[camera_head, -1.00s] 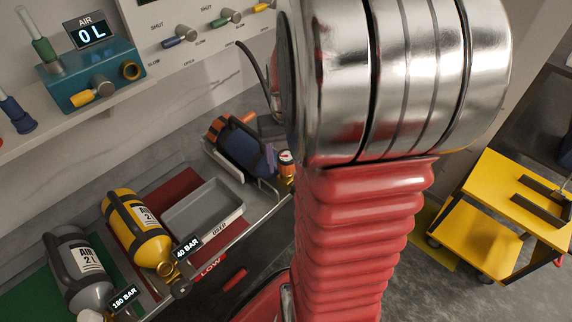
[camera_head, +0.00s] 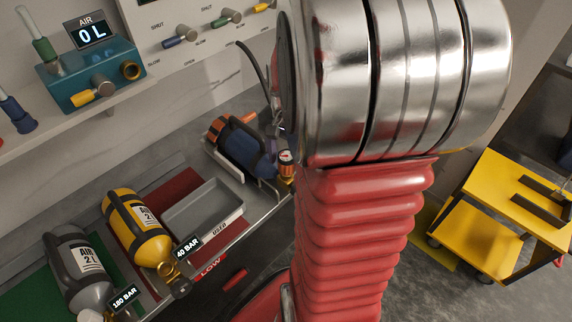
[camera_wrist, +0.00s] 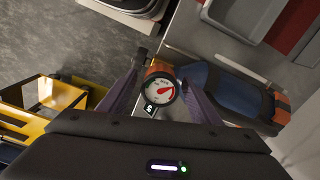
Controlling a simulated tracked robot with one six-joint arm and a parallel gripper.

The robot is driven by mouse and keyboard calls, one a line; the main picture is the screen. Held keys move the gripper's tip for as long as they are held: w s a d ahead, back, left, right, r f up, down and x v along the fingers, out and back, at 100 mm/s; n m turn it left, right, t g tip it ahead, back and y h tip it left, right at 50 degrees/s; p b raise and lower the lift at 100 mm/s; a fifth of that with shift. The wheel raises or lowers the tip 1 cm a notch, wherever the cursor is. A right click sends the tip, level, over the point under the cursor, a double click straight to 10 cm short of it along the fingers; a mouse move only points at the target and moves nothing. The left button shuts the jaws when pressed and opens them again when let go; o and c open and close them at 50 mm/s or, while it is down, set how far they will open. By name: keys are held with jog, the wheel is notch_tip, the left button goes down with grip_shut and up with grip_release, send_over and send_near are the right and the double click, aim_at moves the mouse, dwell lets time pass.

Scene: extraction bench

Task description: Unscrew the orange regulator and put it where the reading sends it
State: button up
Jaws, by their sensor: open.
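The orange regulator (camera_head: 287,170) with its round white gauge sits at the valve end of a dark blue cylinder (camera_head: 247,150) lying in a cradle. In the wrist view the regulator (camera_wrist: 158,71) faces me, its red needle pointing right; a small tag below the dial is too small to read surely. My gripper (camera_wrist: 158,82) is open, its purple fingers on either side of the regulator in that view. I cannot tell how far apart in depth they are. In the head view my arm hides most of the gripper.
A grey tray marked USED (camera_head: 238,214) stands beside the cylinder. Left are a yellow cylinder (camera_head: 150,245) tagged 40 BAR on a red LOW area and a grey cylinder (camera_head: 70,250) tagged 180 BAR on green. A teal box (camera_head: 75,75) reads AIR 0 L. A yellow cart (camera_head: 490,240) stands right.

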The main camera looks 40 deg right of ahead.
jog(key=m, duration=0.6)
jog(key=shift+c, duration=0.5)
jog(key=c, duration=1.1)
jog(key=n, duration=1.3)
jog(key=shift+n, duration=0.3)
jog(key=n, duration=1.4)
jog(key=shift+r, duration=0.1)
